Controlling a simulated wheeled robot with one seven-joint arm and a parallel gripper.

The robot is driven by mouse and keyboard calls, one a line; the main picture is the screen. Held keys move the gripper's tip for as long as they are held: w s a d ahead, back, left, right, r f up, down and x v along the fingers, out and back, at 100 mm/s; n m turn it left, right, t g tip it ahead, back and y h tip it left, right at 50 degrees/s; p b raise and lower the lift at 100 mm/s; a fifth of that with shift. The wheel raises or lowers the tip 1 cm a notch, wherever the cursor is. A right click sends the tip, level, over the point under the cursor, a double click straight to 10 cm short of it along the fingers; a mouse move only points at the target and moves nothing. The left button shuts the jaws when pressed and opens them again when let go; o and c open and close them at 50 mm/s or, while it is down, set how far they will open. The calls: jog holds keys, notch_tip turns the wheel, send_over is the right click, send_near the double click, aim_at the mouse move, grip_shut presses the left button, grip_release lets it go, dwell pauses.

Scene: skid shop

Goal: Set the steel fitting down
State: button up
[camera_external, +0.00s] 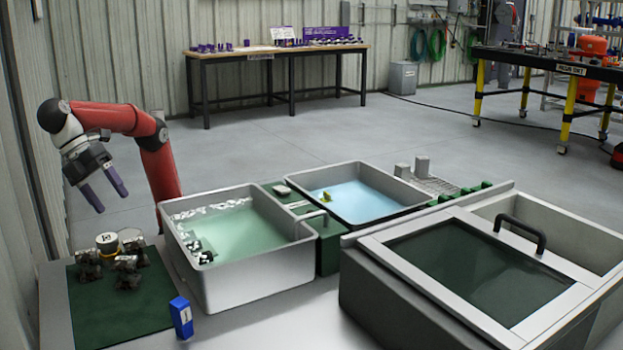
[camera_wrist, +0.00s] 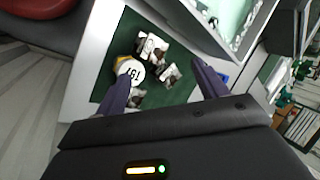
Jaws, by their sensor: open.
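Several dark grey steel fittings sit close together on the green mat at the lower left: one at the left (camera_external: 88,265), one in front (camera_external: 127,271) and one behind (camera_external: 136,248). I cannot tell which one the task means. In the wrist view, a fitting (camera_wrist: 151,46) and a second fitting (camera_wrist: 170,74) show beyond and between my fingers. My gripper (camera_external: 113,203) is open and empty, raised above the mat with its purple fingers pointing down. In the wrist view my gripper (camera_wrist: 162,74) has its fingers wide apart, with nothing between the pads.
A round yellow-and-white container (camera_external: 107,243) stands among the fittings. The green mat (camera_external: 100,322) has bare room in front. A blue block (camera_external: 181,317) stands right of it. A basin of green liquid (camera_external: 240,285), a blue-liquid basin (camera_external: 365,221) and a lidded box (camera_external: 390,310) lie rightward.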

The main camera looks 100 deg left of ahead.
aim_at(103, 236)
jog(key=shift+s+f+n+t+h+b, duration=0.15)
jog(key=shift+s+f+n+t+b, duration=0.1)
jog(key=shift+n+t, duration=0.3)
jog(key=shift+s+f+n+t+h+b, duration=0.15)
jog(key=shift+s+f+n+t+b, duration=0.1)
jog(key=shift+n+t, duration=0.3)
jog(key=s+r+n+t+h+b, duration=0.55)
jog(key=s+n+t, duration=0.35)
jog(key=n, duration=0.3)
jog(key=f, duration=1.4)
jog(key=shift+w+a+f, duration=0.25)
jog(key=shift+a, duration=0.15)
jog(key=shift+w+d+f, duration=0.1)
jog(key=shift+w, duration=0.25)
jog(key=p+x, duration=0.1)
jog(key=x, duration=0.6)
jog(key=shift+f, duration=0.1)
jog(key=shift+c, duration=0.3)
jog(key=c, duration=1.2)
